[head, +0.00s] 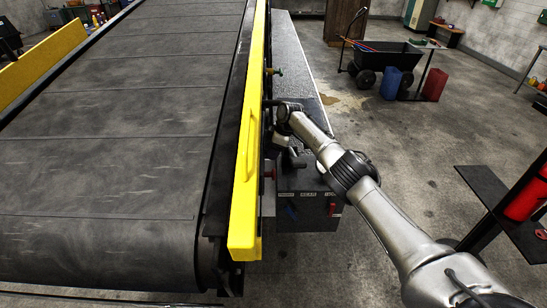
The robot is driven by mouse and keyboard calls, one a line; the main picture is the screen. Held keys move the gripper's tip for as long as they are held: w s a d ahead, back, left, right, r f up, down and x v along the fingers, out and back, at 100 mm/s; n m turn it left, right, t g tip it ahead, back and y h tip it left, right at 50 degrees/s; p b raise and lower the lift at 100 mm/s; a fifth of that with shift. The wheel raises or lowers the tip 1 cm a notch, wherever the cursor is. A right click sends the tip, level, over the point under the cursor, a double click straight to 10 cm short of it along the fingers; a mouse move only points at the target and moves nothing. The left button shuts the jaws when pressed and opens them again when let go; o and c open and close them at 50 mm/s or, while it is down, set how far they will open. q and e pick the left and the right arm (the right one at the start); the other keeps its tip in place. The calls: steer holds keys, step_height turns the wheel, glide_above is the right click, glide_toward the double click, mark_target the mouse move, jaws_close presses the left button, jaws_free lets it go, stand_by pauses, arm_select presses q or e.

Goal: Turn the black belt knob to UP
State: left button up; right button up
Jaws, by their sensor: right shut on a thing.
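My right arm reaches in from the lower right, and its gripper (291,157) points down beside the yellow side rail (248,140) of the belt loader. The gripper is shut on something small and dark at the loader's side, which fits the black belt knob. The knob itself is mostly hidden by the gripper and wrist, so its setting cannot be read. A red knob (268,174) sits just below and left of the gripper. My left gripper is not in view.
A dark control box (308,212) with small labels, a blue lever (292,212) and a red switch (332,210) is below the gripper. The wide belt (110,130) fills the left. A black cart (385,57) stands at the back right. A red-and-black rack (515,210) is at right.

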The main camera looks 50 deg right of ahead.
steer(key=shift+d, duration=0.1)
stand_by(0.3)
steer(key=o, duration=0.9)
steer(key=shift+r, duration=0.1)
steer(key=v, duration=1.3)
steer(key=shift+d+r+p, duration=0.15)
steer(key=shift+r+p, duration=0.15)
steer(key=shift+p, duration=0.1)
